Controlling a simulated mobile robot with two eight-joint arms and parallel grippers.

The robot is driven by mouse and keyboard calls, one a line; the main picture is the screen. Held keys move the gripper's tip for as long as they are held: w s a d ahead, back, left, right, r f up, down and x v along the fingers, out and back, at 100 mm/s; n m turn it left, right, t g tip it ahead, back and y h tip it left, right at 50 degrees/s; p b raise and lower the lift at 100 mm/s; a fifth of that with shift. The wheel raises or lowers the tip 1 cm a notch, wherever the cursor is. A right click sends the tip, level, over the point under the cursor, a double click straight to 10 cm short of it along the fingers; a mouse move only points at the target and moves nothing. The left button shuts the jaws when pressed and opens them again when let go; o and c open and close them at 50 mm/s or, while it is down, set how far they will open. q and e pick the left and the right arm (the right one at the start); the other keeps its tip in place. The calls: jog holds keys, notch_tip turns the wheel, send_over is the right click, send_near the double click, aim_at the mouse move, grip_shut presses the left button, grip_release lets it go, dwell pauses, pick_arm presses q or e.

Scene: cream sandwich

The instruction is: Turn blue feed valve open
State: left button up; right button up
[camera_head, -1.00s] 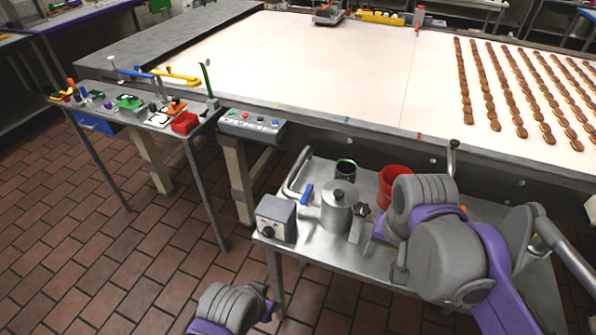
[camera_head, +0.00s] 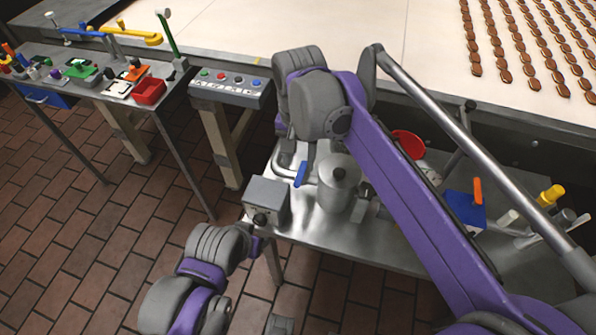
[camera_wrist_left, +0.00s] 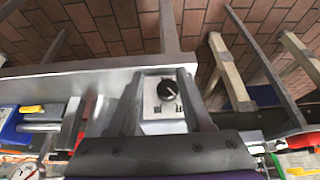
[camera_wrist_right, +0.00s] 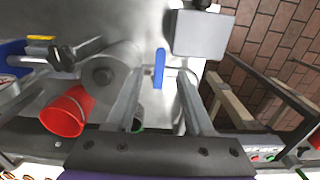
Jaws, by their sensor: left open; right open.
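The blue feed valve handle (camera_head: 301,173) stands on the metal cart beside the grey lidded pot (camera_head: 339,188). In the right wrist view the blue handle (camera_wrist_right: 159,68) shows between and just past the fingertips of my right gripper (camera_wrist_right: 160,78), which is open and empty. I cannot tell whether the fingers touch it. In the head view my right arm hides most of that gripper. My left gripper (camera_wrist_left: 160,78) is open at the cart's front left corner, facing the grey control box (camera_head: 267,200) and its black knob (camera_wrist_left: 167,90).
A red container (camera_wrist_right: 68,111) and a blue box (camera_head: 465,212) are on the cart. A button panel (camera_head: 229,88) is behind it. A side table (camera_head: 160,101) with coloured parts is at left. The large white work surface (camera_head: 400,30) lies behind. The floor at left is clear.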

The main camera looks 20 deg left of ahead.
aim_at(298, 180)
notch_tip(298, 180, down, 6)
jog(key=shift+w+f, duration=0.1)
jog(key=shift+f, duration=0.05)
jog(key=shift+c, duration=0.3)
grip_shut()
